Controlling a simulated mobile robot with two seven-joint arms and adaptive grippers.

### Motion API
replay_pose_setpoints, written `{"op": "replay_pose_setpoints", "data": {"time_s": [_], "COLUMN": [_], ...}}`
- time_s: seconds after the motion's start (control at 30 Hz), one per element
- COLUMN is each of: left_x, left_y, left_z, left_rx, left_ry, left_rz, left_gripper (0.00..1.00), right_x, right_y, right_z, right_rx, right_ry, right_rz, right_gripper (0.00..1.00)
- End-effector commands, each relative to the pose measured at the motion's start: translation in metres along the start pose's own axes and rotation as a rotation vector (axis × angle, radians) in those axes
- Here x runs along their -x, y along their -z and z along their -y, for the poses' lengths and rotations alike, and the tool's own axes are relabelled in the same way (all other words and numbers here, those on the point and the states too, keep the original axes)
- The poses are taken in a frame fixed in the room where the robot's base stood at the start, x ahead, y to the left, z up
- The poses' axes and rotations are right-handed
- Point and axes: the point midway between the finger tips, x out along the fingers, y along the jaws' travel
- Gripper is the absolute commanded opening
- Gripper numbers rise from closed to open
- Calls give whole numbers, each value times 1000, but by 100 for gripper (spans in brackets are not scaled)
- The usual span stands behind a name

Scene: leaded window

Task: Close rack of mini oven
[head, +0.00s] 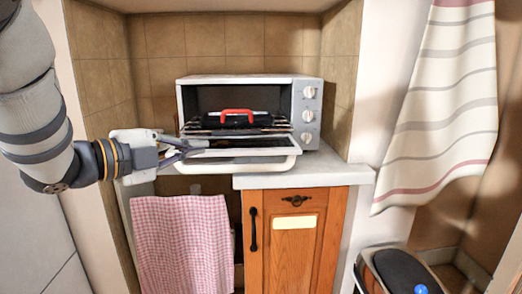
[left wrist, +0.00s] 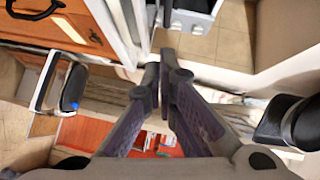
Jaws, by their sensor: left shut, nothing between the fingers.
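The white mini oven (head: 306,112) stands on the counter in a tiled niche, its door (head: 262,166) folded down open in the head view. The dark wire rack (head: 278,130) is low in the oven opening and seems to reach out to the front. A dark item with a red handle (head: 237,112) rests on it. My left gripper (head: 200,147) is at the left end of the open door, in front of the rack's left side; I cannot tell if it touches either. Its fingers are shut and empty in the left wrist view (left wrist: 164,82). My right gripper is not in view.
Below the counter (head: 330,172) are a wooden cabinet (head: 297,255) and a pink checked towel (head: 185,235). A striped cloth (head: 445,95) hangs at the right above a dark-lidded bin (head: 398,270). The tiled niche walls close in on the oven's sides.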

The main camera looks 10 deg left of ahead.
Motion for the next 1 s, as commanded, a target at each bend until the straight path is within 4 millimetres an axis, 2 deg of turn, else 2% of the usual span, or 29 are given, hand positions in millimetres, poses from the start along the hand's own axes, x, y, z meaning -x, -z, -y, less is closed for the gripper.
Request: {"op": "replay_pose_setpoints", "data": {"time_s": [0.07, 0.17, 0.57, 0.6, 0.8, 1.0], "left_x": [-2, -14, -101, -106, -123, -127], "left_y": [3, 3, 4, -2, -20, -24], "left_z": [8, 9, 7, 8, 10, 11], "left_rx": [-33, -37, -30, -27, -27, -27], "left_ry": [9, 9, 7, 9, 10, 10], "left_rz": [-14, -17, -15, -13, -13, -12], "left_gripper": [0, 0, 0, 0, 0, 0], "right_x": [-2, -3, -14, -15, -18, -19], "right_y": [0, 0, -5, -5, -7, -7], "right_z": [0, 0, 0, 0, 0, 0], "right_rx": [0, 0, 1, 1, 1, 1], "right_ry": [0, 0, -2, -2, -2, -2], "right_rz": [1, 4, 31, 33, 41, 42], "right_gripper": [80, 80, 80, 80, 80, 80]}}
